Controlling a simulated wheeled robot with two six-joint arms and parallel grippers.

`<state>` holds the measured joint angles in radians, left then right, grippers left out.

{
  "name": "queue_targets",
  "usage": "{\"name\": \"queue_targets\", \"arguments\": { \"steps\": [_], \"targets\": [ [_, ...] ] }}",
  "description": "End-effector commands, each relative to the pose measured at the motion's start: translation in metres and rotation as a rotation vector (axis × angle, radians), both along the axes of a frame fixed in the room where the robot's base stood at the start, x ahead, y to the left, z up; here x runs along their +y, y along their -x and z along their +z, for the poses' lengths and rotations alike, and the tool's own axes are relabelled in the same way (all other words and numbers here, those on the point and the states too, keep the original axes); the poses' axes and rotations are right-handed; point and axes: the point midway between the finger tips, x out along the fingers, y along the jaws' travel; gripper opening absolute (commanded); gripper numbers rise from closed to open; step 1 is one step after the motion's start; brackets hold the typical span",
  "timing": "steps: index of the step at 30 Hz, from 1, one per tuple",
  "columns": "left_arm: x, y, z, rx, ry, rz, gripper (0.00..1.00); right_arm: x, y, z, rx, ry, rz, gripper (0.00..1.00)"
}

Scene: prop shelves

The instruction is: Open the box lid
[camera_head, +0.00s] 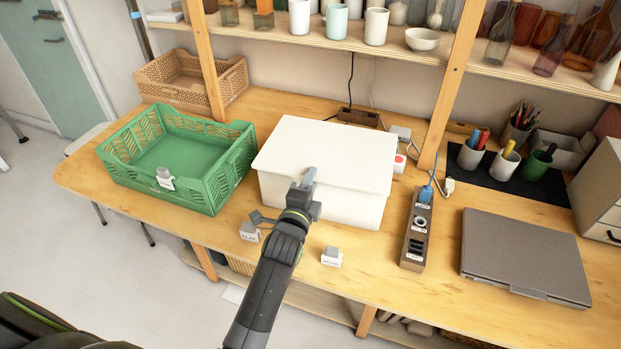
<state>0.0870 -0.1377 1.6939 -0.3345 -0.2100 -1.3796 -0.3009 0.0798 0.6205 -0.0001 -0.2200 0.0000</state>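A white box (320,205) stands on the wooden table in the middle of the view. Its flat white lid (330,150) lies over the top and looks closed. My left gripper (283,197) is at the box's near side, in front of the lid's front edge. Its two fingers appear spread apart, one up by the lid edge and one out to the left, with nothing seen between them. I cannot tell whether a finger touches the lid. The arm hides part of the box's front. My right gripper is not in view.
A green crate (121,168) stands left of the box, with a tan crate (160,95) behind it. Small labelled blocks (332,257) sit near the front edge. A power strip (416,232) and grey laptop (522,258) lie to the right. Shelf posts (452,85) rise behind.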

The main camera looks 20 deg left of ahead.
Motion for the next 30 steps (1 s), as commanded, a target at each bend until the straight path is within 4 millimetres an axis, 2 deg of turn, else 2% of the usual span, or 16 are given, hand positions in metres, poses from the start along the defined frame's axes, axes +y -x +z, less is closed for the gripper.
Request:
{"name": "queue_targets", "arguments": {
  "steps": [5,13,23,30],
  "targets": [
    [0.000,0.000,0.000,0.000,0.000,0.000,0.35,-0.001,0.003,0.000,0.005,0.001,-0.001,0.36],
    [0.000,0.000,0.000,0.000,0.000,0.000,0.01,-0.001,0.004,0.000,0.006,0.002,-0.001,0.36],
    [0.000,-0.001,0.001,0.002,-0.001,0.000,0.00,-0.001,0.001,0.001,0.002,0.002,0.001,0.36],
    [0.000,-0.011,0.010,0.031,-0.001,0.000,0.00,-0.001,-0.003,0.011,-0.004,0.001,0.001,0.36]
  ]
}}
